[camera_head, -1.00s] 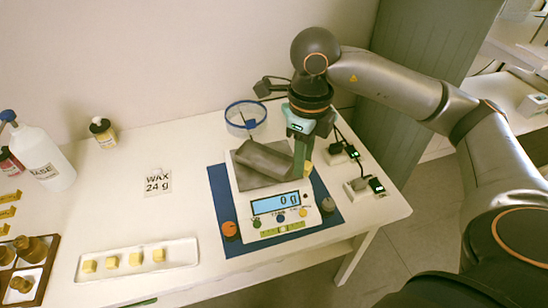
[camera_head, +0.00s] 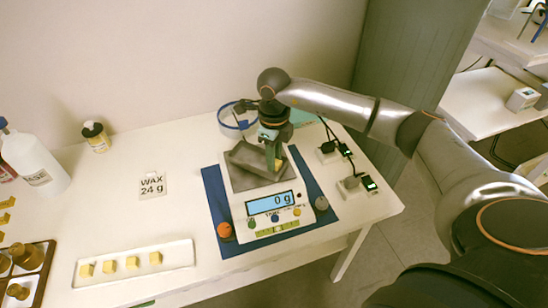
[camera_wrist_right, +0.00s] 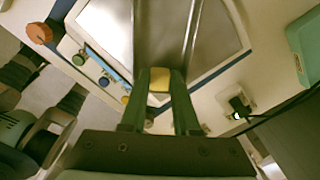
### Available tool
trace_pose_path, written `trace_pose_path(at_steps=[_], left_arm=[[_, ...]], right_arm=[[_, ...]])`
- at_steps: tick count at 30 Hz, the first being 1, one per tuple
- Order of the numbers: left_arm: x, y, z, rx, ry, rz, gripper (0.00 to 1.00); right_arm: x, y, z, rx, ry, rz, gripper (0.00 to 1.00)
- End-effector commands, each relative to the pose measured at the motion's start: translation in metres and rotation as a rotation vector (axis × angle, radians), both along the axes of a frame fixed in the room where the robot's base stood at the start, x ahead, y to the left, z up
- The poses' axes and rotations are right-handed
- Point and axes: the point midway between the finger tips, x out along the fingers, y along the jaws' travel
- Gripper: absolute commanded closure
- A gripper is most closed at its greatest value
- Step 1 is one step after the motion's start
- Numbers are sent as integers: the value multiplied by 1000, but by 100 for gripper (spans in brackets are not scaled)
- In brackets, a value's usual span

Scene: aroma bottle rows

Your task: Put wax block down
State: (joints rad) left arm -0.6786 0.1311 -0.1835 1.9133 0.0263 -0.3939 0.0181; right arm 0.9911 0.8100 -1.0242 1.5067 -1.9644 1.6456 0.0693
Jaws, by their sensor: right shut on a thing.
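The yellow wax block (camera_wrist_right: 159,86) is between the fingertips of my right gripper (camera_wrist_right: 160,100) in the right wrist view. In the head view my right gripper (camera_head: 274,156) is over the grey pan (camera_head: 248,160) of the scale (camera_head: 238,203), shut on the block, which shows as a small yellow patch beside the fingers. I cannot tell whether the block touches the pan. The scale's display (camera_head: 270,202) reads 0 g. My left gripper is not in view.
A white tray (camera_head: 135,273) with several yellow wax blocks lies at the front left. A card (camera_head: 153,186) reads "WAX 24 g". A blue mat (camera_head: 215,200) lies under the scale. A blue-rimmed ring (camera_head: 228,122) stands behind it, and black plugs (camera_head: 350,184) lie to the right.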

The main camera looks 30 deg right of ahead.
Motion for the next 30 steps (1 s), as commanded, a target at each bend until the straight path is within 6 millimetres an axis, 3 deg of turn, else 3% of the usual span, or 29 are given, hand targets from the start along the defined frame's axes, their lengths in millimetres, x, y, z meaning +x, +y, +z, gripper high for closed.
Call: trace_pose_path(at_steps=[13, 14, 16, 25, 30], left_arm=[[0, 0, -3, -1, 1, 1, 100], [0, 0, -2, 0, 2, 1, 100], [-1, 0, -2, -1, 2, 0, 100], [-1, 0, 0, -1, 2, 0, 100], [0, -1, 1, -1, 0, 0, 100]], right_arm=[[0, 0, -12, 0, -2, 1, 100], [0, 0, -10, 1, -3, 0, 67], [0, 0, -10, 0, -2, 0, 59], [0, 0, -7, 0, -2, 0, 58], [1, 0, 11, 1, -6, 0, 58]])
